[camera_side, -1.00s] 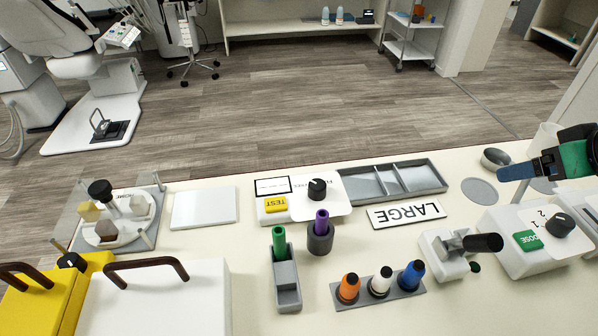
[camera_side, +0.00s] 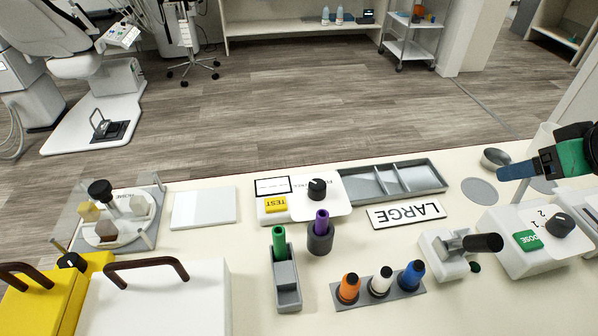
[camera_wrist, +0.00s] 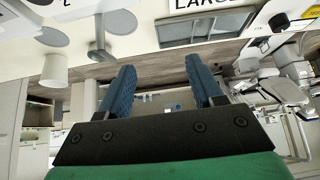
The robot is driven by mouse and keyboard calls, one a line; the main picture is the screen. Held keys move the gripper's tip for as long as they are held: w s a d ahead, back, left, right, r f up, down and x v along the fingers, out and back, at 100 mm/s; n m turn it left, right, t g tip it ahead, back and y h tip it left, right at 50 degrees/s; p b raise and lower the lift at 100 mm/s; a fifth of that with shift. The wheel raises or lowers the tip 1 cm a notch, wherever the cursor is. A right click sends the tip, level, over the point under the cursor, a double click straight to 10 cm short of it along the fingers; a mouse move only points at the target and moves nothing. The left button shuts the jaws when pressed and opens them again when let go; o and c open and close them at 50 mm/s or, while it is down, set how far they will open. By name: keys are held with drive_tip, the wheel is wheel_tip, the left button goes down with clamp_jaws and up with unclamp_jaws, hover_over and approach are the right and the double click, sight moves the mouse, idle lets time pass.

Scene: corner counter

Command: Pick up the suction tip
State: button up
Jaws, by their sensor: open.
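I cannot tell for certain which piece is the suction tip. Three upright pieces with dark tops, orange (camera_side: 348,289), white (camera_side: 380,283) and blue (camera_side: 412,276), stand in a grey rack (camera_side: 352,304) at the front middle. A green tube (camera_side: 279,241) stands in a grey holder (camera_side: 288,296). A purple tube (camera_side: 321,222) stands in a dark round cup (camera_side: 320,243). My gripper (camera_side: 503,173) is at the far right, above the counter and well away from these pieces. In the wrist view, its blue fingers (camera_wrist: 163,70) are apart with nothing between them.
A LARGE sign (camera_side: 405,213) lies in front of a divided grey tray (camera_side: 356,184). A lever device (camera_side: 446,262) and a DOSE box (camera_side: 520,258) stand at right. A metal bowl (camera_side: 495,159) is near my gripper. White and yellow handled boxes fill the left front.

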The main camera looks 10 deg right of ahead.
drive_tip(key=w+a+f+n+g+y, duration=0.1)
drive_tip(key=w+a+n+g+y, duration=0.1)
drive_tip(key=w+a+n+y, duration=0.25)
drive_tip(key=w+a+f+n+g+y, duration=0.1)
drive_tip(key=a+n+g+y, duration=0.2)
drive_tip(key=a+n, duration=0.35)
drive_tip(key=n+g+y, duration=0.3)
drive_tip(key=n, duration=0.2)
approach(311, 233)
drive_tip(key=a+n, duration=0.1)
drive_tip(key=n+g+y, duration=0.1)
drive_tip(key=a+n+g+y, duration=0.1)
drive_tip(key=n, duration=0.1)
drive_tip(key=shift+w+a+f, duration=0.35)
drive_tip(key=shift+f, duration=0.05)
drive_tip(key=shift+s+a+f+n+g+y, duration=0.2)
drive_tip(key=shift+a+f+n+g+y, duration=0.1)
drive_tip(key=shift+a+n, duration=0.15)
drive_tip(key=x, duration=0.5)
drive_tip(key=shift+w, duration=0.1)
clamp_jaws()
